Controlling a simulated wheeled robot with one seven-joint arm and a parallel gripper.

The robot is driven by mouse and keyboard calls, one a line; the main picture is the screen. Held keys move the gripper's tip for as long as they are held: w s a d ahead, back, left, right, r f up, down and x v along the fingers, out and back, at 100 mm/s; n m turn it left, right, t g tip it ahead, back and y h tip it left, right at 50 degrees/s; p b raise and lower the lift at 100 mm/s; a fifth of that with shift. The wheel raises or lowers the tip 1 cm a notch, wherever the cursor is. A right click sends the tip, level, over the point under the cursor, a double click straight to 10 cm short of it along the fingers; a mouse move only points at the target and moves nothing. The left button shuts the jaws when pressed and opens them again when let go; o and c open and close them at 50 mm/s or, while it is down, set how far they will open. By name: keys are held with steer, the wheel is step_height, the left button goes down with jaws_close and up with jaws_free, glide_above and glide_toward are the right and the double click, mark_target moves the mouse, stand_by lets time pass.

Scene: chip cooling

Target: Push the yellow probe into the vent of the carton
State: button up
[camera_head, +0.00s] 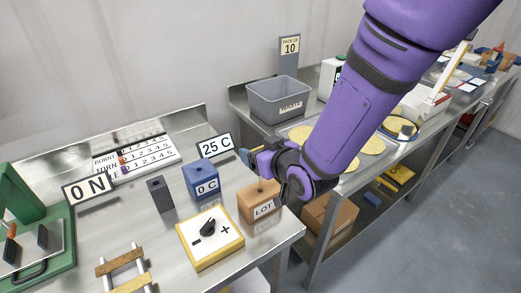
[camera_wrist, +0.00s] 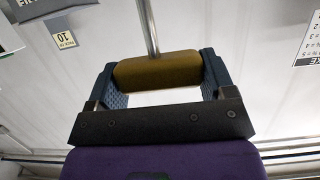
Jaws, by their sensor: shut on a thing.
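The carton is a brown box marked LOT (camera_head: 248,208), upright near the right front corner of the left table. A small dark mark shows on its top, perhaps the vent. My gripper (camera_head: 247,157) is just above and behind the carton. In the wrist view its blue fingers (camera_wrist: 159,78) are shut on the yellow handle of the probe (camera_wrist: 157,70), one at each end. The probe's thin metal rod (camera_wrist: 148,25) runs away from the handle. In the head view the probe is mostly hidden by my gripper, and I cannot tell whether its tip touches the carton.
A blue box marked 0 C (camera_head: 200,185) and a dark grey block (camera_head: 159,194) stand left of the carton. A yellow-edged dial box (camera_head: 210,238) is in front. A 25 C sign (camera_head: 214,146) stands behind. A grey bin (camera_head: 279,103) is on the other table.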

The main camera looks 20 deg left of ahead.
glide_above(261, 187)
steer(key=shift+w+a+f, duration=0.1)
steer(key=shift+f, duration=1.4)
steer(key=shift+w+a+f, duration=0.1)
steer(key=shift+f, duration=1.4)
steer(key=o, duration=1)
steer(key=shift+c, duration=0.2)
steer(key=shift+d, duration=0.15)
